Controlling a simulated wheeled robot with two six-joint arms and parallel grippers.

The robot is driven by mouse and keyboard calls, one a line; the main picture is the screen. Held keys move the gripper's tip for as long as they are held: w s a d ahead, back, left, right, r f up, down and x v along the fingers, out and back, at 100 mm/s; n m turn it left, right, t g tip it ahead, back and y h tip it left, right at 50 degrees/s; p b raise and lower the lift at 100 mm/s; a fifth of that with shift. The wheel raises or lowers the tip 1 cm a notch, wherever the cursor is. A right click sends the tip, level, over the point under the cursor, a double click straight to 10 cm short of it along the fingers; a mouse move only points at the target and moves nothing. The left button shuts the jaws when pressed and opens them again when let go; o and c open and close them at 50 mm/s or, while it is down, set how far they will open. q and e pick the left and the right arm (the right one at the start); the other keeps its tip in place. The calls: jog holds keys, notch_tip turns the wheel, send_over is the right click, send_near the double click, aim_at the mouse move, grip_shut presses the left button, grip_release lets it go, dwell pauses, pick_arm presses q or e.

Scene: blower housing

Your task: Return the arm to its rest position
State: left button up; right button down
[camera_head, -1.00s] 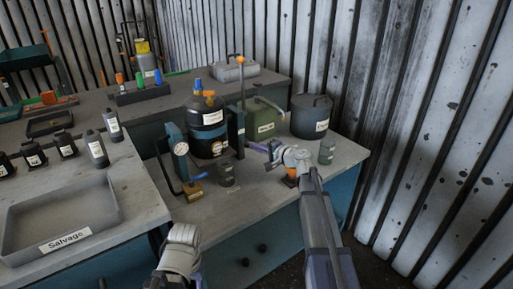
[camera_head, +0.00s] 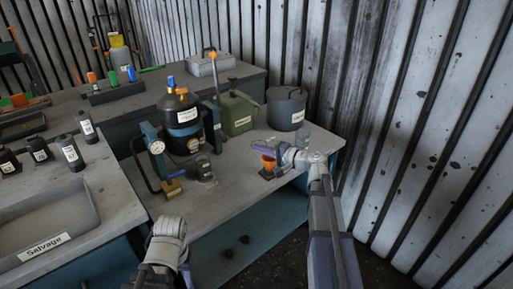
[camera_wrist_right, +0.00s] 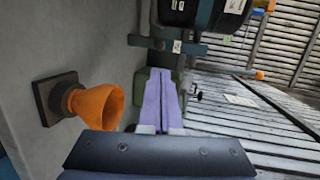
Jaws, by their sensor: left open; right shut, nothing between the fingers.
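My right arm reaches in from the lower right in the head view. Its gripper (camera_head: 287,155) is above the right-hand workbench, close to a small orange cup-shaped piece (camera_head: 268,163) on a dark square base. In the right wrist view the two purple fingers (camera_wrist_right: 161,100) are together with nothing between them. The orange piece (camera_wrist_right: 98,105) stands to their left there, apart from them. My left arm is at the bottom centre of the head view, in front of the bench. Its gripper (camera_head: 186,276) is only partly seen at the lower edge and is open.
A black canister (camera_head: 184,122), a gauge press (camera_head: 156,147), a green can (camera_head: 237,112) and a grey lidded pot (camera_head: 286,108) stand on the bench (camera_head: 225,190). A Salvage tray (camera_head: 45,222) is at left. A corrugated wall (camera_head: 430,130) bounds the right.

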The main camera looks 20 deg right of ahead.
dwell(0.3)
jog(key=s+a+n+g+p, duration=0.4)
jog(key=s+a+g+p, duration=0.15)
jog(key=a, duration=0.45)
jog(key=s+a+n+g+p, duration=0.45)
jog(key=s+a+p, duration=0.2)
jog(key=a, duration=0.45)
jog(key=s+r+n+g+h+p, duration=0.2)
jog(key=s+n+h+p, duration=0.1)
jog(key=s, duration=0.5)
jog(key=s+a+r+n+g+h+p, duration=0.1)
jog(key=s+r+n+g+h+p, duration=0.1)
jog(key=s+n+h+p, duration=0.2)
jog(key=s+h+p, duration=0.2)
jog(key=s+p, duration=0.1)
jog(key=s, duration=0.1)
jog(key=shift+s+a+r+h, duration=0.15)
jog(key=shift+a+r+h, duration=0.05)
jog(key=shift+a+h, duration=0.1)
